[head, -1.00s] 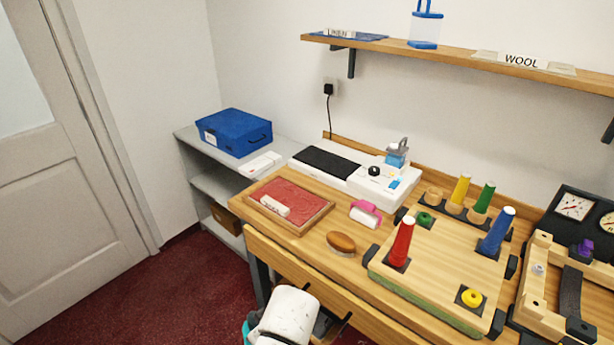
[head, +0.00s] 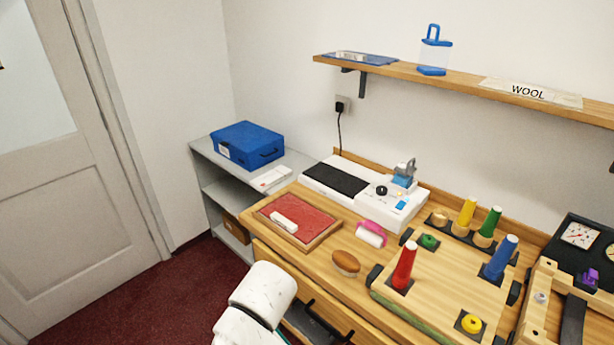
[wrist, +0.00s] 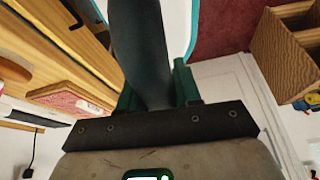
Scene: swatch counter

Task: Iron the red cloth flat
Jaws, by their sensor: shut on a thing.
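The red cloth (head: 304,215) lies in a shallow wooden tray (head: 330,235) at the left end of the bench, with a small white block (head: 284,222) on it. Whether the cloth is creased is too small to tell. A red textured patch in a wooden frame also shows at the left of the wrist view (wrist: 80,104). My gripper (wrist: 154,85) is shut on a thick dark handle (wrist: 140,45). Pale, teal-edged parts show beside the handle, but its far end is cut off. In the head view my white arm stands in front of the bench, and my gripper is out of sight.
A brown oval brush (head: 346,262) and a pink-and-white roller (head: 370,233) lie right of the tray. Behind stands a white machine (head: 398,208) with a black pad. A peg board (head: 440,278) fills the bench's middle. A blue case (head: 247,145) sits on the grey shelf.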

